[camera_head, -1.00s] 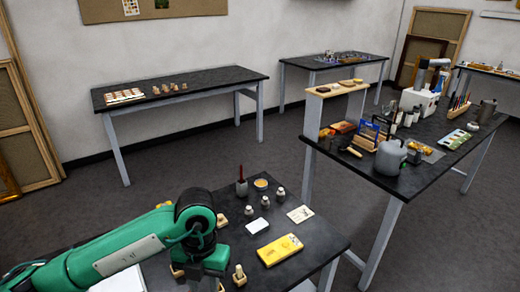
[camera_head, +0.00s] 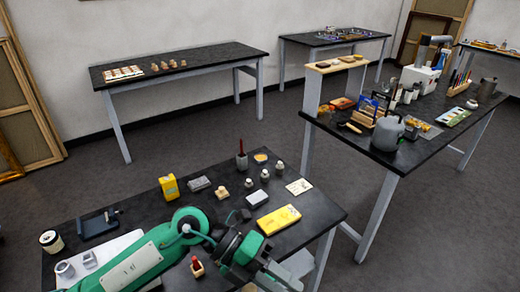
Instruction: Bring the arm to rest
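My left arm (camera_head: 135,262), green with black joints, comes in from the lower left and reaches low across the front of the near black table. Its wrist (camera_head: 238,248) bends toward the lower right. My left gripper (camera_head: 280,274) is dark and small near the table's front edge. Its fingers are too unclear to tell whether they are open or shut, and I see nothing clearly held. My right arm and gripper are not in view.
The near table (camera_head: 146,202) holds a yellow box (camera_head: 169,186), a yellow case (camera_head: 279,219), a grey block (camera_head: 199,183), several small bottles and a red-handled tool (camera_head: 241,158). A small red-topped wooden piece (camera_head: 197,266) is close to my arm. The workbench (camera_head: 340,128) at right is crowded.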

